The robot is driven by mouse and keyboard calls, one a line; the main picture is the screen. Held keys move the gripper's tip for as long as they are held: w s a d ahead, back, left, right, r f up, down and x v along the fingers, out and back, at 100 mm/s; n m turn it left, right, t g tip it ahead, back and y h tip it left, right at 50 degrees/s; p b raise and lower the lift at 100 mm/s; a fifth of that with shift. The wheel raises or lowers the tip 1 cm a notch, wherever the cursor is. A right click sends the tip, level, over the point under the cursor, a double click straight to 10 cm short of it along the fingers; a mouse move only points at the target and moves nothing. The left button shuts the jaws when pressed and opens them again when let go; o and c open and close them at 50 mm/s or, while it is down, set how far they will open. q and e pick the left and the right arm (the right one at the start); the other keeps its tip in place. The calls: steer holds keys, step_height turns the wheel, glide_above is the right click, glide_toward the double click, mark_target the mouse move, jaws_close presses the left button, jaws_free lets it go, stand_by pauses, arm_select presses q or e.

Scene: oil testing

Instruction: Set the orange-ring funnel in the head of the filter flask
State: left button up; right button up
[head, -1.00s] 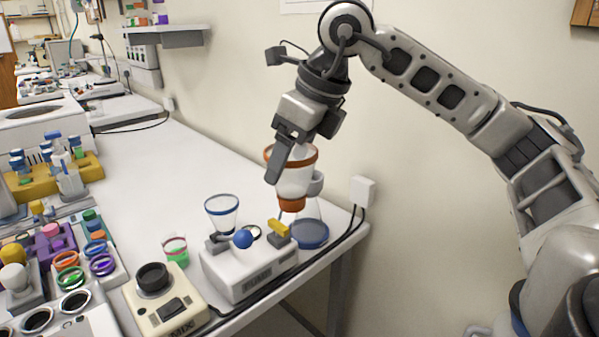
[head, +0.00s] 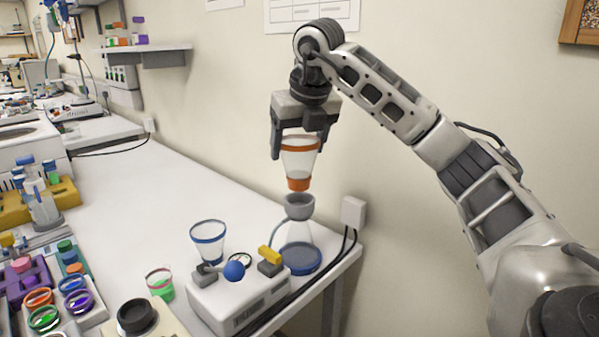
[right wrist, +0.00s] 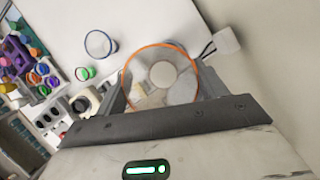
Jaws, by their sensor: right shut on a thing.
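The orange-ring funnel (head: 299,160) is clear with an orange rim and an orange lower band. My right gripper (head: 298,142) is shut on it near the rim and holds it upright, pointing down. The filter flask (head: 299,245) stands below on the bench, with a grey head (head: 299,206) and a blue base. The funnel's lower end is just above the flask head and looks apart from it. In the right wrist view the funnel's orange rim (right wrist: 160,43) sits between the fingers. My left gripper is not in view.
A white device (head: 240,300) with a blue knob and yellow lever stands in front of the flask. A blue-rimmed funnel (head: 208,240) is left of it. A wall socket (head: 353,211) with cables is at right. The bench's back middle is clear.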

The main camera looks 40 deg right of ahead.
mark_target(299, 168)
steer(key=shift+w+d+f, duration=0.35)
steer(key=shift+f, duration=0.25)
steer(key=shift+w+d+f, duration=0.35)
steer(key=shift+f, duration=0.2)
steer(key=f, duration=0.3)
steer(key=shift+w+d+f, duration=0.2)
steer(key=shift+d, duration=0.1)
steer(key=shift+f, duration=0.25)
steer(key=o, duration=1)
steer(key=shift+a+r, duration=0.1)
steer(key=v, duration=1.1)
steer(key=shift+s+r, duration=0.25)
steer(key=shift+r, duration=0.15)
